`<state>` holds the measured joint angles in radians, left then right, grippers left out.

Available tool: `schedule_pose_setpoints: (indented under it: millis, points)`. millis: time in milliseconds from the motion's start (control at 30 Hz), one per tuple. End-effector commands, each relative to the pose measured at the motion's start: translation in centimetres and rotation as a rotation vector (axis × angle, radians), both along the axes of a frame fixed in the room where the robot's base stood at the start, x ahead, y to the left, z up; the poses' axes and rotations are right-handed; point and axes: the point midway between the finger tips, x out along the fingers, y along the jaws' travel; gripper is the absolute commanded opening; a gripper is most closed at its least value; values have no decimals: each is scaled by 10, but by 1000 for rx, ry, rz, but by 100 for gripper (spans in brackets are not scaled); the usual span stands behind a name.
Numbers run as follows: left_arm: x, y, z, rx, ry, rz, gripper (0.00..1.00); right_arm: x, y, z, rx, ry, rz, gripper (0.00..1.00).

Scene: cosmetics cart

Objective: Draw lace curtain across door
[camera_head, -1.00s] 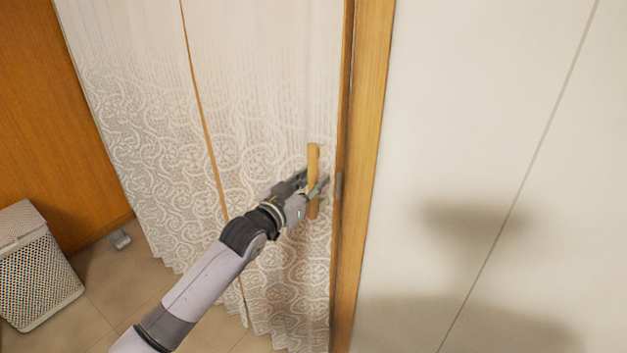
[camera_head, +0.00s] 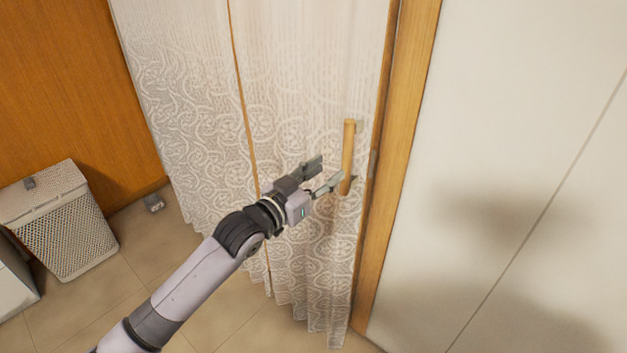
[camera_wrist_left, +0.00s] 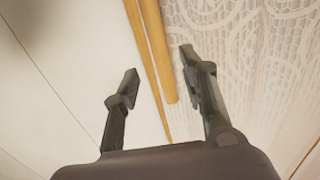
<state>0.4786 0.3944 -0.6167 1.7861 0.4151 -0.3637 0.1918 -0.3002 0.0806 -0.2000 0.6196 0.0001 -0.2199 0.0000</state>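The white lace curtain (camera_head: 300,130) hangs in two panels with a narrow gap between them, its right edge close to the wooden door frame (camera_head: 393,160). A wooden handle (camera_head: 348,158) stands upright at the right panel's edge. My left gripper (camera_head: 331,172) is open and empty, just left of the handle and apart from it. In the left wrist view the open fingers (camera_wrist_left: 160,80) show, with the handle (camera_wrist_left: 160,60) beyond and between them and the lace (camera_wrist_left: 250,60) at the right. My right gripper is not in view.
A woven hamper (camera_head: 65,225) stands on the tiled floor (camera_head: 90,300) at the left, by an orange wooden wall (camera_head: 70,80). A plain white wall (camera_head: 500,150) fills the right.

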Motion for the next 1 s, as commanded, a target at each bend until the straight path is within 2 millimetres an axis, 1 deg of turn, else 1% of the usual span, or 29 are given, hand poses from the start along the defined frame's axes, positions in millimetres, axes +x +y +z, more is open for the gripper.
schedule_pose_setpoints:
  millis: [33,100,200,300,767,833,867,967,1000]
  points:
    - [-8,5,-1,2,1,-1,40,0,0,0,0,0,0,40]
    - [-16,12,-1,1,1,0,40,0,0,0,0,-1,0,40]
    - [-25,18,0,1,1,0,40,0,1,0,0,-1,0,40]
    - [-29,20,0,1,1,-1,40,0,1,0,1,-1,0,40]
    - [-29,21,-1,0,2,1,40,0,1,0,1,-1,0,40]
    - [-26,24,-10,4,14,12,40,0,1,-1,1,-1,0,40]
    - [-24,27,-17,7,25,21,40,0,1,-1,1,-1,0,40]
    - [-14,41,-60,26,84,71,40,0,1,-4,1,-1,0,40]
    - [-10,50,-85,40,116,98,40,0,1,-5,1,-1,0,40]
